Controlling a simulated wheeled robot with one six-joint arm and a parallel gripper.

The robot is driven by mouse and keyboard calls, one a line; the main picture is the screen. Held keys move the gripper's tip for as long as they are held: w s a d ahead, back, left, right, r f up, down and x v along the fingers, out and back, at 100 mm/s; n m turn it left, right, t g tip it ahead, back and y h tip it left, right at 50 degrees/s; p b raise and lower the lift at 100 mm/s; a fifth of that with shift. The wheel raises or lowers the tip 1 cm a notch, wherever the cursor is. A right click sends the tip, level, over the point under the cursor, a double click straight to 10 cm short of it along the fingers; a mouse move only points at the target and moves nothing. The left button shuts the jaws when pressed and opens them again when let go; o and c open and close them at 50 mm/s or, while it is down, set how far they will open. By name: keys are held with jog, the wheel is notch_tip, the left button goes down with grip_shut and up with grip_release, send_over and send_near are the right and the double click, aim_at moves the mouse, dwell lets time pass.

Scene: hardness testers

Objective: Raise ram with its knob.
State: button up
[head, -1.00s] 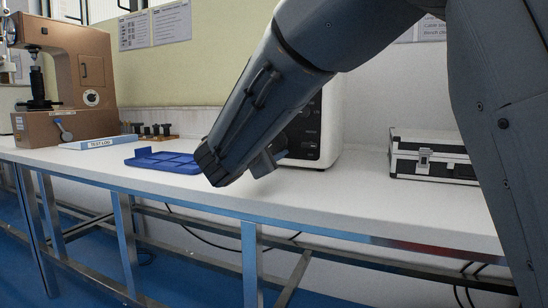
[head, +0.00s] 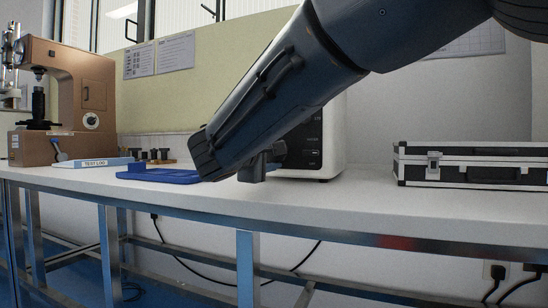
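A brown hardness tester (head: 98,75) stands on the bench at the left. A white tester (head: 333,140) stands mid-bench, mostly hidden behind my arm. I cannot tell which part is the ram or its knob. My arm slants down across the middle to a dark end above the blue tray. A small grey part, perhaps my gripper (head: 257,167), shows beneath it; its fingers cannot be made out.
A blue tray (head: 150,176) lies on the bench (head: 340,205) beneath the arm's end. A test log (head: 92,162) and several small blocks (head: 152,155) lie near the brown tester. A black-and-silver case (head: 475,150) sits at the right. Bare bench lies between the case and white tester.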

dwell(0.3)
jog(key=o, duration=1.1)
jog(key=shift+c, duration=0.2)
jog(key=p+v, duration=0.2)
jog(key=v, duration=0.5)
jog(key=shift+s+a+p, duration=0.15)
jog(key=shift+s+p, duration=0.2)
jog(key=shift+r, duration=0.15)
